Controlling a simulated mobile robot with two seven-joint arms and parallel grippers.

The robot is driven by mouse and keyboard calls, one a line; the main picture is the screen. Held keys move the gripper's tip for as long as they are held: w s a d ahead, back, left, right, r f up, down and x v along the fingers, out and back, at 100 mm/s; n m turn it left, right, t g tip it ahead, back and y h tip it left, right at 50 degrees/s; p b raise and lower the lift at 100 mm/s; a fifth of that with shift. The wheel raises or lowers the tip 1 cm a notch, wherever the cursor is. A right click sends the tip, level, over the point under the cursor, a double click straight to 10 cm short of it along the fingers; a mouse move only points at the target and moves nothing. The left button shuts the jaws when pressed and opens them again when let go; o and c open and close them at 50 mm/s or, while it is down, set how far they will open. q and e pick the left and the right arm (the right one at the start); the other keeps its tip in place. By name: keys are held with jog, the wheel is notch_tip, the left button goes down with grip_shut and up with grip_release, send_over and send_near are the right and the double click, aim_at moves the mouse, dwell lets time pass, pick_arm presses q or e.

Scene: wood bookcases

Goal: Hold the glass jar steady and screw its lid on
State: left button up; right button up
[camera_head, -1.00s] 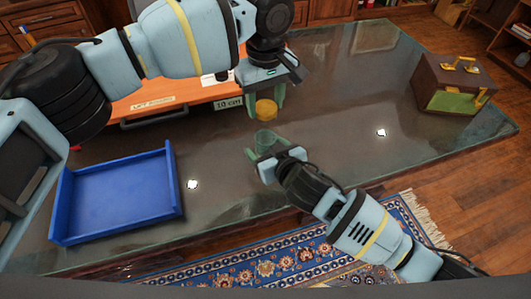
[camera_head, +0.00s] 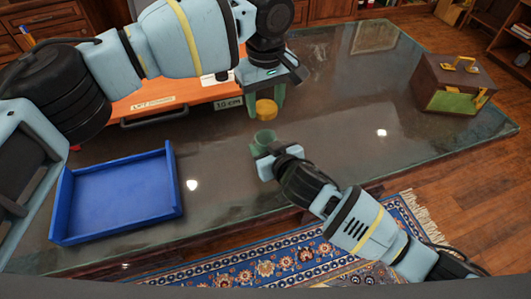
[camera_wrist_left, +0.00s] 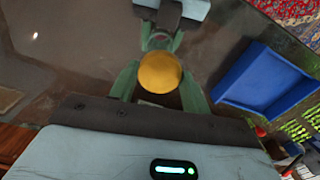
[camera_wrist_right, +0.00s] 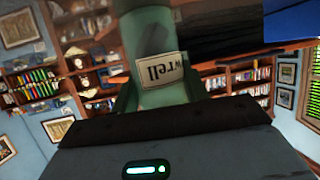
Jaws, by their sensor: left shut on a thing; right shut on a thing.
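The yellow round lid (camera_head: 266,109) is held between the fingers of my left gripper (camera_head: 266,100), above the table. In the left wrist view the lid (camera_wrist_left: 159,72) sits between the two green fingers, with the jar (camera_wrist_left: 161,38) beyond it. The greenish glass jar (camera_head: 264,137) stands upright just in front of the lid in the head view, apart from it, its mouth open. My right gripper (camera_head: 267,150) is shut on the jar from the near side. The right wrist view shows the jar's label (camera_wrist_right: 161,70) up close. Whether the jar touches the table is hard to tell.
A blue open tray (camera_head: 120,195) lies on the dark glass table (camera_head: 340,110) at the left. An orange board (camera_head: 165,105) with labels lies behind, under my left arm. A brown and green box (camera_head: 455,85) stands at the far right. The table's right half is largely clear.

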pick_arm(q)
send_near(265, 150)
jog(key=shift+w+f, duration=0.4)
jog(key=shift+w, duration=0.25)
jog(key=shift+w+f, duration=0.35)
jog(key=shift+w, duration=0.25)
jog(key=shift+f, duration=0.1)
jog(key=shift+f, duration=0.8)
jog(key=shift+f, duration=0.6)
jog(key=m, duration=1)
jog(key=o, duration=1)
jog(key=shift+c, duration=0.2)
